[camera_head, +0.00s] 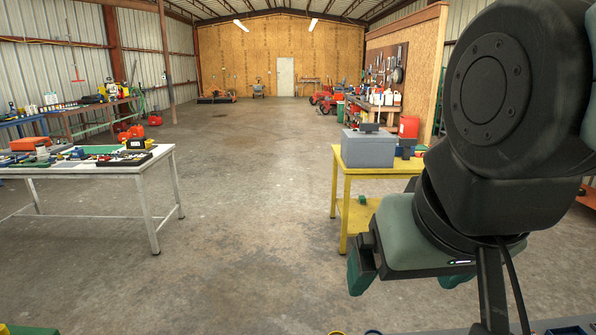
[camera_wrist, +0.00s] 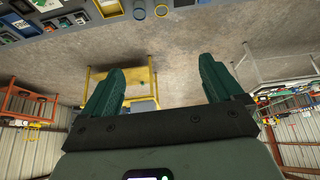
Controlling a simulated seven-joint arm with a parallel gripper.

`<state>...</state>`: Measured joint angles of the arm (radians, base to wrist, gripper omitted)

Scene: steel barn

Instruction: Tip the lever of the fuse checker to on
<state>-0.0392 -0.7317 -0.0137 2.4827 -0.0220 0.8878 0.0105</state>
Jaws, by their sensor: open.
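My gripper (camera_head: 406,278) hangs at the right of the head view, its green fingers pointing down. In the wrist view my gripper (camera_wrist: 163,72) is open, with nothing between the two fingers. I cannot pick out the fuse checker or its lever for certain in either view. The near bench (camera_wrist: 75,37) runs along the top of the wrist view, cut off by the frame. Dark panel-like items (camera_wrist: 20,25) lie at its left, and a yellow item (camera_wrist: 108,8) and a blue round part (camera_wrist: 161,12) lie farther right. The fingers are apart from all of these.
A yellow table (camera_head: 345,185) with a grey box (camera_head: 368,150) stands beyond my arm. A white table (camera_head: 150,165) with small items stands at the left. Concrete floor (camera_head: 240,200) lies open between them. Tips of blue and yellow things show at the head view's bottom edge.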

